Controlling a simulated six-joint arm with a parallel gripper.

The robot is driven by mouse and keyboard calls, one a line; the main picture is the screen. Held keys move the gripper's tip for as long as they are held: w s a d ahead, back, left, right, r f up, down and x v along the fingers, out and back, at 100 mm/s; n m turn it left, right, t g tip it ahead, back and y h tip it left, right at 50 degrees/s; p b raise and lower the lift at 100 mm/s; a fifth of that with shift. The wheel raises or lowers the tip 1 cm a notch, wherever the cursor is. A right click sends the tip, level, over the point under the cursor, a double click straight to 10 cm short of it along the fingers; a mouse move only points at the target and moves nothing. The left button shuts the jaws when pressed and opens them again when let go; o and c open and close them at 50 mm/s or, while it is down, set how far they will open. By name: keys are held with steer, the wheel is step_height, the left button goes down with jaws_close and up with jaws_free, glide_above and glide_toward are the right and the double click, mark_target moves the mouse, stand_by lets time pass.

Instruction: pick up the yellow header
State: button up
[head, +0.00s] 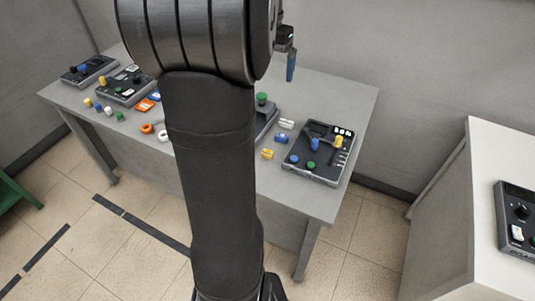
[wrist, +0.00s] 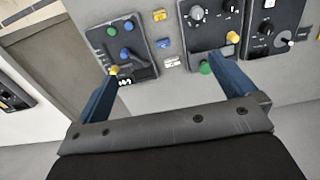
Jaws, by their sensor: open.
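The yellow header (head: 267,154) is a small block lying on the grey table, left of the right-hand panel in the head view. In the wrist view the yellow header (wrist: 159,15) is near the top edge, beyond the fingertips. A blue header (wrist: 163,43) and a white header (wrist: 171,61) lie in line with it, nearer the gripper. My gripper (wrist: 164,72) is open, with its blue fingers wide apart and nothing between them. In the head view one blue finger (head: 291,67) shows above the table's back; my arm hides the rest.
A dark panel (wrist: 119,48) with blue, green and yellow knobs and a second panel (wrist: 213,27) flank the headers. Orange and white rings (head: 147,129) and small coloured pieces lie further left. The table's front right corner is bare.

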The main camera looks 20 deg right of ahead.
steer(key=c, duration=0.9)
steer(key=s+a+f+t+h, duration=0.2)
steer(key=s+a+f, duration=0.1)
steer(key=f, duration=0.5)
steer(key=s+a+f+t+h, duration=0.1)
steer(key=s+a+f, duration=0.2)
steer(key=f, duration=0.5)
steer(key=x, duration=1.2)
steer(key=shift+w+d, duration=0.2)
steer(key=shift+d, duration=0.15)
steer(key=shift+w+d+x, duration=0.15)
steer(key=shift+w+x, duration=0.05)
steer(key=shift+x, duration=1.1)
steer(key=shift+w+d+x, duration=0.1)
steer(key=shift+w+x, duration=0.05)
steer(key=shift+x, duration=1.1)
